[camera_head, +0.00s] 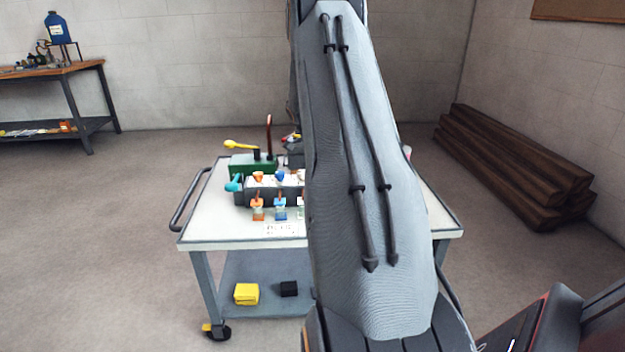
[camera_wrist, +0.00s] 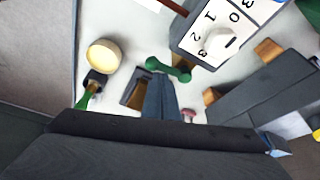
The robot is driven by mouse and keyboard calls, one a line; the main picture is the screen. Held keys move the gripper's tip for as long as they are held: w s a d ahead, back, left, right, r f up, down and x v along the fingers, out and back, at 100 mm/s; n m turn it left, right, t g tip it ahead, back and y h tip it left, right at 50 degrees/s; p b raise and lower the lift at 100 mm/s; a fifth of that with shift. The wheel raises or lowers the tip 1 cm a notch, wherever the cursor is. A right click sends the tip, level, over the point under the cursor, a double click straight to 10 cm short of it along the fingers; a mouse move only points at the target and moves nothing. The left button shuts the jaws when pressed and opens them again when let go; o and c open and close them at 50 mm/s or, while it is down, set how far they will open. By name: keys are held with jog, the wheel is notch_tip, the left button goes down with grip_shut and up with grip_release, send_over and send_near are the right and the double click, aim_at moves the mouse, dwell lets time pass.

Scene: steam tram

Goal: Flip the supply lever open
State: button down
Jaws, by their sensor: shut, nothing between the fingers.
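A cart top holds small levers and valves, and I cannot tell for certain which is the supply lever. In the head view a yellow-handled lever (camera_head: 238,145) reaches left from a green block (camera_head: 252,164). A teal handle (camera_head: 234,183) sits on the left end of a dark manifold (camera_head: 243,197). In the wrist view my gripper (camera_wrist: 160,88) is shut and empty, its fingers together. A green double-ended handle (camera_wrist: 168,68) lies just past the fingertips; contact is unclear. A cream round knob (camera_wrist: 103,55) is at the left. My arm hides the cart's right part in the head view.
A white dial plate numbered 0 to 3 (camera_wrist: 238,16) stands beyond the green handle. The white cart (camera_head: 210,220) carries a yellow box (camera_head: 246,294) on its lower shelf. Timber (camera_head: 520,160) lies at the right wall. Floor left of the cart is clear.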

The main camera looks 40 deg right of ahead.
jog(key=shift+w+a, duration=0.1)
jog(key=shift+a, duration=0.1)
dwell(0.5)
jog(key=s+d, duration=0.3)
jog(key=w+d+v, duration=0.1)
jog(key=v, duration=0.9)
jog(key=shift+w+r, duration=0.15)
jog(key=shift+r, duration=0.25)
jog(key=shift+a, duration=0.1)
